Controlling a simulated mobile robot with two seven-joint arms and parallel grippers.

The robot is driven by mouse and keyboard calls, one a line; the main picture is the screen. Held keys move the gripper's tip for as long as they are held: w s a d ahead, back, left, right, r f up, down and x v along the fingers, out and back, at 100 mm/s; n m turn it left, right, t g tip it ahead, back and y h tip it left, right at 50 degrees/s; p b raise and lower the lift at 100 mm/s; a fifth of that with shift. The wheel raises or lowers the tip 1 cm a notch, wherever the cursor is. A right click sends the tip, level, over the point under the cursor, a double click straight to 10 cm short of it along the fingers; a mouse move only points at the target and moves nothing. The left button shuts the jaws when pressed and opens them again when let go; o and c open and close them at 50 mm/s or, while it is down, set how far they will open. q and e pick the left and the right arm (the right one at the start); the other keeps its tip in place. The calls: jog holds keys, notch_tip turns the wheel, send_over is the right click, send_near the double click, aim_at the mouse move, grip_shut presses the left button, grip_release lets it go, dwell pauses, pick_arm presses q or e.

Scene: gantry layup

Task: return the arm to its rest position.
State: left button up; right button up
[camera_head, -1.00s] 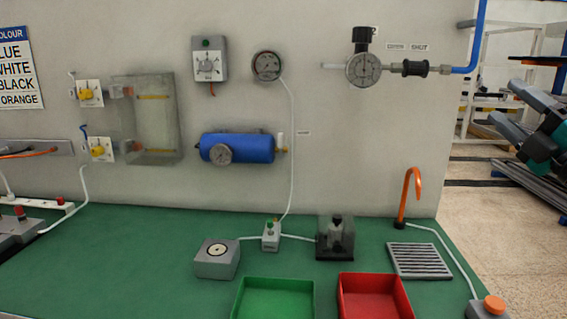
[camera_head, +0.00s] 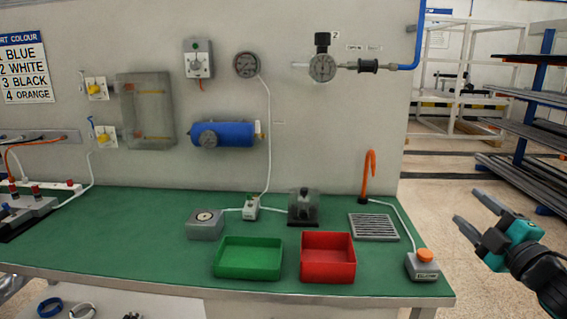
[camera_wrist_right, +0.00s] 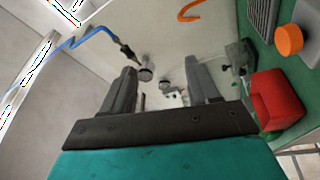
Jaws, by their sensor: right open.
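My right gripper (camera_head: 478,214) is at the right of the head view, beyond the right end of the green bench (camera_head: 120,230). Its two fingers are apart, with nothing between them, and point left toward the bench. In the right wrist view my right gripper (camera_wrist_right: 162,85) shows both dark fingers spread and empty, with the wall fittings visible beyond them. My left gripper is in neither view.
The grey box with an orange button (camera_head: 423,266) sits at the bench's right corner, closest to my right gripper. A red tray (camera_head: 328,275) and a green tray (camera_head: 248,272) stand nearby. Dark shelving (camera_head: 530,130) stands behind on the right. Open floor lies beside the bench.

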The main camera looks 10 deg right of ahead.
jog(key=s+a+f+m+g, duration=0.2)
jog(key=a+f, duration=0.2)
jog(key=f, duration=0.4)
jog(key=s+a+f+m+g+p, duration=0.1)
jog(key=s+a+f+m, duration=0.25)
jog(key=f, duration=0.35)
jog(key=s+a+f+m+g, duration=0.15)
jog(key=a+f, duration=0.25)
jog(key=f, duration=0.4)
jog(key=s+a+f+m+g+y, duration=0.1)
jog(key=s+a+f, duration=0.3)
jog(key=a, duration=0.5)
jog(key=s+a+f+m+g+y, duration=0.1)
jog(key=s+a+f+m+g, duration=0.2)
jog(key=a, duration=0.6)
notch_tip(320, 180, down, 2)
jog(key=shift+s+a+m+y+p, duration=0.3)
jog(key=shift+s+a+y+p, duration=0.1)
jog(key=shift+s, duration=0.45)
